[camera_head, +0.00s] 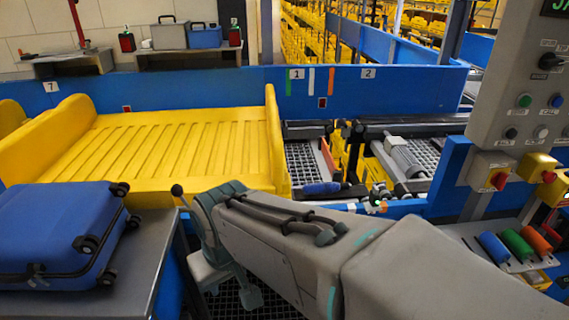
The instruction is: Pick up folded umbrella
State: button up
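A short blue rolled thing (322,188) with a dark end lies at the near end of the grated conveyor lane, right of the yellow tray. It may be the folded umbrella, but it is too small to be sure. My arm reaches in from the lower right, passing just in front of it. My gripper (232,291) points down over the dark floor grating, left of and nearer than the blue thing. Its fingers look apart, with nothing seen between them. The gripper is partly hidden by the wrist.
A large yellow tray (180,147) fills the left middle. A blue suitcase (55,232) lies on a grey table (142,275) at the left. A control panel (525,85) and a rack (515,266) of blue, green and orange cylinders stand at right. A blue barrier (200,92) runs behind.

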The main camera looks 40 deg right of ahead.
aim_at(325, 187)
jog(key=z, duration=0.7)
jog(key=i, duration=0.85)
jog(key=z, duration=1.3)
jog(key=i, duration=0.3)
jog(key=z, duration=0.2)
